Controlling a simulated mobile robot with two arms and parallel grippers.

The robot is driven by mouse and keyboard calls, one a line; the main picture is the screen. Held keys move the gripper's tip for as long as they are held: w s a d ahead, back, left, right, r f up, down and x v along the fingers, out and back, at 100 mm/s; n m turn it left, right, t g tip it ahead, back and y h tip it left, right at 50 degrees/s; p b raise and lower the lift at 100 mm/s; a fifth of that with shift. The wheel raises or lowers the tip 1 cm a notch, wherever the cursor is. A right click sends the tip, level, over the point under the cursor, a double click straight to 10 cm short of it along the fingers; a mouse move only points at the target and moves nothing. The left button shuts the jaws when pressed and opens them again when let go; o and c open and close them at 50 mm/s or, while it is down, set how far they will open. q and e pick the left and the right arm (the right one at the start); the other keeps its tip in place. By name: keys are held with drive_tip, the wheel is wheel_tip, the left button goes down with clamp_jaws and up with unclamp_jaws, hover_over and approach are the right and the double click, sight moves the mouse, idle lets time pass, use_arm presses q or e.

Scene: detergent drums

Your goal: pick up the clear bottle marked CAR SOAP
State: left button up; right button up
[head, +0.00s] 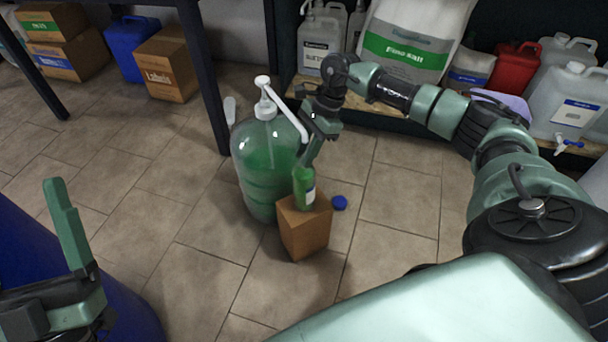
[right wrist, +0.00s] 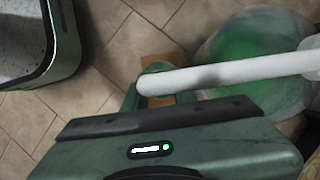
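A small bottle (head: 304,188) with green contents and a pale label stands upright on a brown cardboard box (head: 304,230). The label is too small to read, so I cannot confirm CAR SOAP. My right gripper (head: 308,160) reaches down to the bottle's top, with a finger overlapping its upper part. I cannot tell whether it grips the bottle. In the right wrist view a white pump spout (right wrist: 215,78) crosses in front and hides most of the bottle and fingers. My left gripper (head: 72,245) is at the lower left, away from the bottle; its opening is unclear.
A large clear jug (head: 262,165) of green liquid with a white pump stands beside the box, its spout near my right gripper. A blue drum (head: 115,305) is at lower left. Shelves with containers stand behind.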

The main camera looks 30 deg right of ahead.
clamp_jaws()
drive_tip(key=shift+w+r, duration=0.1)
idle(1.1)
